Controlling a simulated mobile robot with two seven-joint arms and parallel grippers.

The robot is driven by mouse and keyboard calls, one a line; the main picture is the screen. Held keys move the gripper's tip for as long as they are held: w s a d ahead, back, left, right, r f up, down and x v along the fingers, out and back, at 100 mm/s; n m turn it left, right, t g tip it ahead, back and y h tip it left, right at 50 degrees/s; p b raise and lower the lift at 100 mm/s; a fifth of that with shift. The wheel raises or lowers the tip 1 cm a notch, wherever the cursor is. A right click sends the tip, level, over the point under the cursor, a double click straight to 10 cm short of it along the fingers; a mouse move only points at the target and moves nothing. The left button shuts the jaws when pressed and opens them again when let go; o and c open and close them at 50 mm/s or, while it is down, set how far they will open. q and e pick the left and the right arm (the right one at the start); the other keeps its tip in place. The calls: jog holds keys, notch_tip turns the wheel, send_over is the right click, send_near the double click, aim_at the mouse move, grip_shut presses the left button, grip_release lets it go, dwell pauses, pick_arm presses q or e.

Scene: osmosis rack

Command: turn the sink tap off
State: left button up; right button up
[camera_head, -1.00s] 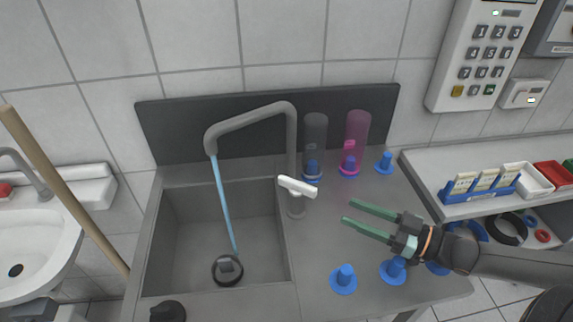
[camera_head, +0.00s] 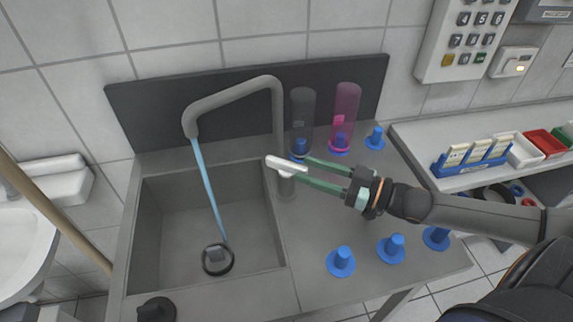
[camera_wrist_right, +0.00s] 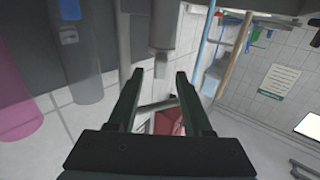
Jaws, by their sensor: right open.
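The sink tap (camera_head: 240,100) is a grey bent pipe at the back right of the sink (camera_head: 155,235). A blue stream of water (camera_head: 207,185) runs from its spout down to a dark ring and plug (camera_head: 217,258) in the basin. The white tap handle (camera_head: 286,166) sticks out from the tap's upright. My right gripper (camera_head: 306,172) is open, its green fingers pointing left with their tips at the handle's right end. Whether they touch it cannot be told. In the right wrist view the open fingers (camera_wrist_right: 160,80) have a grey post-like part beyond them. My left gripper is not in view.
A grey cylinder (camera_head: 303,115) and a pink cylinder (camera_head: 346,110) stand behind the gripper. Several blue pegs, one at the front (camera_head: 341,262), stand on the counter. A shelf (camera_head: 420,160) with trays is at right. A wooden pole (camera_head: 60,220) leans at left.

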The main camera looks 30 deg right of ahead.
aim_at(286, 162)
jog(key=shift+x, duration=3.05)
grip_shut()
